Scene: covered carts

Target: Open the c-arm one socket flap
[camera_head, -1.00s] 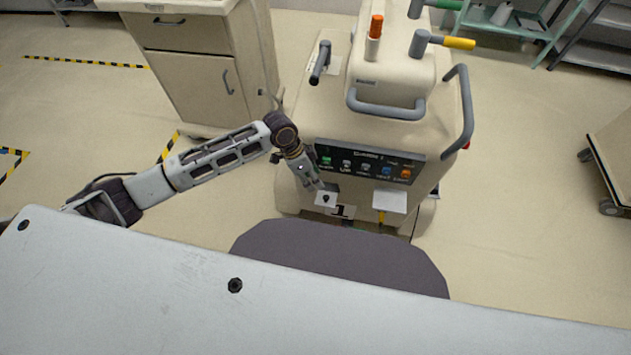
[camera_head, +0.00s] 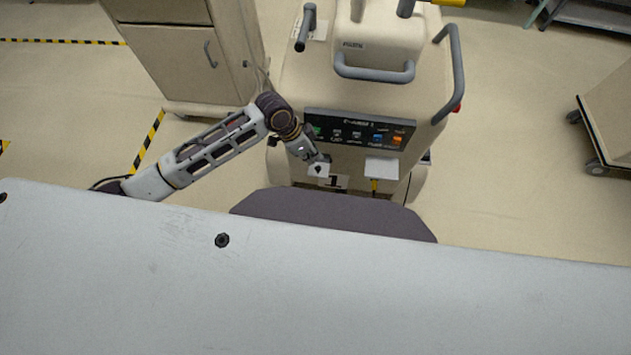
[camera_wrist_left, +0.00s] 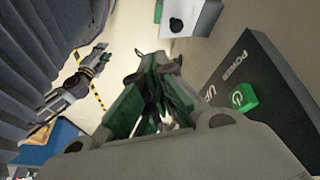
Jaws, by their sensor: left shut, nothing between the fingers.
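The C-arm cart (camera_head: 300,88) is a cream unit with a dark button panel (camera_head: 355,134) on its front. Below the panel at the left is a small white socket flap (camera_head: 318,171) with a black knob, above a "1" label. The flap also shows at the top of the left wrist view (camera_wrist_left: 204,18). My left gripper (camera_head: 318,158) is shut and empty, just above the flap; contact cannot be told. Its green and black fingers (camera_wrist_left: 155,100) are close together in the wrist view. A grey jointed arm, apparently my right one, shows small at the left there; its jaws are unclear.
A second white flap (camera_head: 382,168) sits to the right, with a yellow strip below it. Grey handles (camera_head: 375,74) stick out from the cart. A cream cabinet (camera_head: 175,65) stands at the left and another cart (camera_head: 612,115) at the right. Open floor lies between.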

